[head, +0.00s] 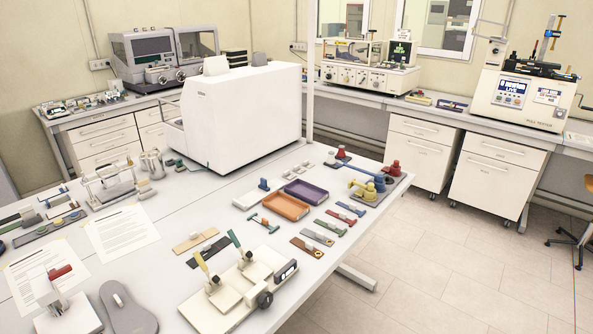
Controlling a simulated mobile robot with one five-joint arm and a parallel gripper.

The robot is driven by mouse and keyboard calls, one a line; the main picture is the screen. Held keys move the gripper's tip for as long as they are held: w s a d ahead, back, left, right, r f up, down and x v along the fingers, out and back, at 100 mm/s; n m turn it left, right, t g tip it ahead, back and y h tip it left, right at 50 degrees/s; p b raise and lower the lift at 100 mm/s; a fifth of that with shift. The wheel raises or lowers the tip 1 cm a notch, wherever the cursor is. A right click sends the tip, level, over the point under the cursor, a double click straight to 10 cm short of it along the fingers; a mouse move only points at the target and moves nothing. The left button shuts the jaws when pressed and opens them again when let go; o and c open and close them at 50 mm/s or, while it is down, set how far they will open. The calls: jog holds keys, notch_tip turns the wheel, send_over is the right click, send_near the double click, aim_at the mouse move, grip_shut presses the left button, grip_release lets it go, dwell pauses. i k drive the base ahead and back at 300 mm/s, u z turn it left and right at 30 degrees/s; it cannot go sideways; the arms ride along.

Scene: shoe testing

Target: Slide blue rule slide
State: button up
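A small blue rule (351,209) lies flat near the right edge of the white table, at the far end of a short row of similar rules. A lighter piece that may be its slide sits on it; the detail is too small to be sure of its position. My gripper does not show in the head view.
A purple tray (306,201) and an orange tray (266,203) lie left of the rules. A grey board with red and yellow parts (381,180) is behind. A cream fixture (215,301) stands in front. Floor (440,255) right of the table is clear.

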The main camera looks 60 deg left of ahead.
aim_at(263, 185)
jog(key=i, duration=1.4)
jog(key=u, duration=3.2)
